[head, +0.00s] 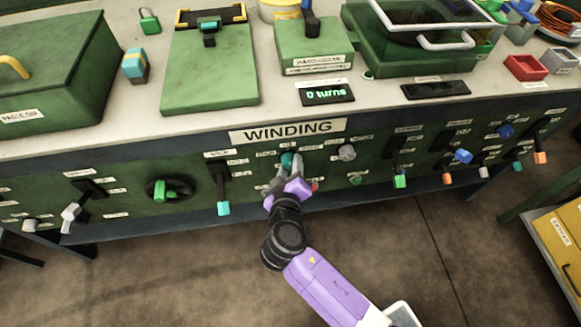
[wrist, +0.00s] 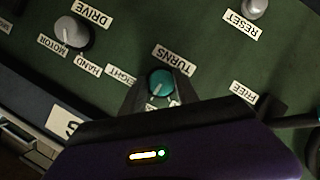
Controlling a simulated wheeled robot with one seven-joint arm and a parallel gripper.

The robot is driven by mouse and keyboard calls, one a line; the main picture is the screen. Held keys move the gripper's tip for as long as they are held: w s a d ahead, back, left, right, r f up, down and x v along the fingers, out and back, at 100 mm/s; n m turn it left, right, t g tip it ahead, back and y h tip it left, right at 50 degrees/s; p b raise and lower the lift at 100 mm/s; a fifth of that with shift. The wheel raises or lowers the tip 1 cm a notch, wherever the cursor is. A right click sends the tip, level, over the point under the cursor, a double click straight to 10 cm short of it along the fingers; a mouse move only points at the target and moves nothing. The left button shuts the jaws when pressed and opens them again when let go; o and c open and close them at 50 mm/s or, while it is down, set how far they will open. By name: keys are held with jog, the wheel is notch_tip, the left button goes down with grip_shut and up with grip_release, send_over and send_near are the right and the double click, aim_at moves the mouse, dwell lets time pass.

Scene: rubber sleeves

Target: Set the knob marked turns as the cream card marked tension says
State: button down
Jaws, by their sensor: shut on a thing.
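The knob marked turns (wrist: 160,83) is teal with a pale pointer line, on the green front panel under the WINDING sign. It also shows in the head view (head: 287,160). My gripper (wrist: 161,88) is shut on this knob, with a dark finger on either side. It also shows in the head view (head: 286,172). A label reading EIGHT stands to the left of the knob in the wrist view; other labels around it are partly hidden by my gripper. I cannot make out a cream card marked tension in either view.
A display (head: 327,93) above the panel reads "0 turns". A grey drive knob (wrist: 72,33) with MOTOR and HAND labels and a grey reset button (wrist: 255,8) are near the turns knob. Several levers line the panel. Green boxes stand on the bench top (head: 130,110).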

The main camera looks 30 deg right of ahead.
jog(key=shift+n, duration=0.3)
dwell(0.4)
jog(key=c, duration=0.9)
grip_release()
jog(key=v, duration=0.8)
jog(key=shift+w+a, duration=0.1)
jog(key=shift+w, duration=0.05)
